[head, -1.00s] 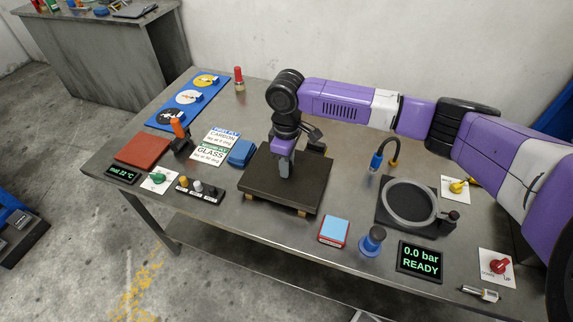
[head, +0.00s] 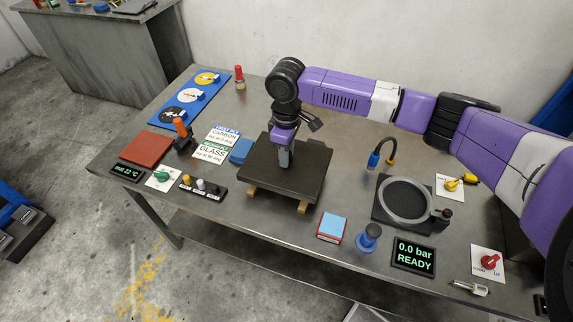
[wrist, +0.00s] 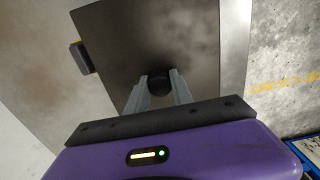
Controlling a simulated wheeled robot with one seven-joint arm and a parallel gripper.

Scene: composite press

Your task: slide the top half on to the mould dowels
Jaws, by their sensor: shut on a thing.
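The top half is a dark square plate (head: 262,170). It is held level or nearly so, just above two wooden blocks (head: 303,207) on the steel bench. My gripper (head: 285,158) is above the plate's middle, pointing down. The wrist view shows the plate (wrist: 195,45) filling the upper middle, with a round black knob (wrist: 159,85) on it. My two grey fingers are shut on this knob, one on each side. I cannot make out any mould dowels; the plate hides what lies below it.
A blue block (head: 240,151) lies close to the plate's left. A light blue and red block (head: 332,226) and a blue knob (head: 369,238) stand in front right. A dark fixture with a grey ring (head: 382,215) is at right. Bare bench lies behind the plate.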

